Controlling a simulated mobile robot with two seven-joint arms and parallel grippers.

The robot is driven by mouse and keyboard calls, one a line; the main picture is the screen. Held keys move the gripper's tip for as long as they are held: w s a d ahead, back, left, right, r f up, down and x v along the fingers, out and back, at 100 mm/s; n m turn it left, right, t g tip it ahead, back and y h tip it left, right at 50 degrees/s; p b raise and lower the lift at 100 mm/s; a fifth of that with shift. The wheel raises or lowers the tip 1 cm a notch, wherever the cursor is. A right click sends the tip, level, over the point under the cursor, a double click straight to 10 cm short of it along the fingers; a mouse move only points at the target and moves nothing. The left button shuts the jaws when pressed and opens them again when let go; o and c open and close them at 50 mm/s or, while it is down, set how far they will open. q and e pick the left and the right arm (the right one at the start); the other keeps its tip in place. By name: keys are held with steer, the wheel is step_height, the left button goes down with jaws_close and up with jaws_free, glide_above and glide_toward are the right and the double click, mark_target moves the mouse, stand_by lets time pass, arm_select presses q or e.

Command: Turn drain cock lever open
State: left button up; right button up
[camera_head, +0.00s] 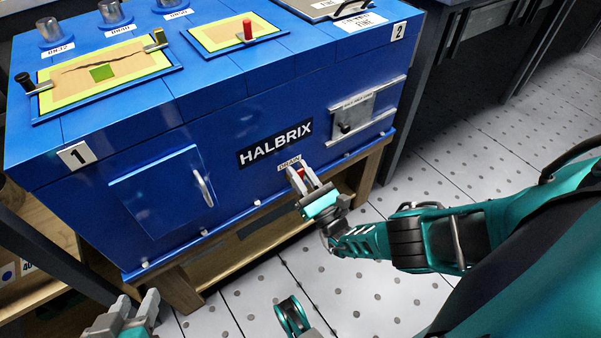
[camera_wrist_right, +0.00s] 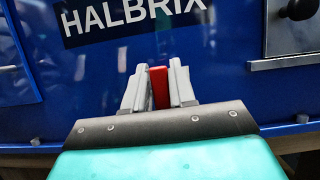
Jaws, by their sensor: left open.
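The drain cock lever is a small red handle (camera_wrist_right: 159,86) low on the blue HALBRIX cabinet front. It also shows just under the "DRAIN" label in the head view (camera_head: 299,173). My right gripper (camera_head: 302,174) reaches it from the front. In the right wrist view the grey fingers (camera_wrist_right: 160,88) stand close on both sides of the red handle, with hardly any gap. The lever's pivot and valve body are hidden behind the fingers. My left gripper (camera_head: 136,305) is open and empty at the bottom left, away from the cabinet.
The blue cabinet (camera_head: 240,113) rests on a wooden stand (camera_head: 230,263). Its front has a door with a handle (camera_head: 203,187) at left and a grey slide plate (camera_head: 364,112) at right. Trays sit on top. A dark bench (camera_head: 420,90) stands at right. The perforated floor in front is clear.

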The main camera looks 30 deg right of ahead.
steer(key=o, duration=0.3)
steer(key=shift+o, duration=0.2)
steer(key=shift+s+f, duration=0.1)
steer(key=shift+s, duration=0.15)
steer(key=v, duration=0.7)
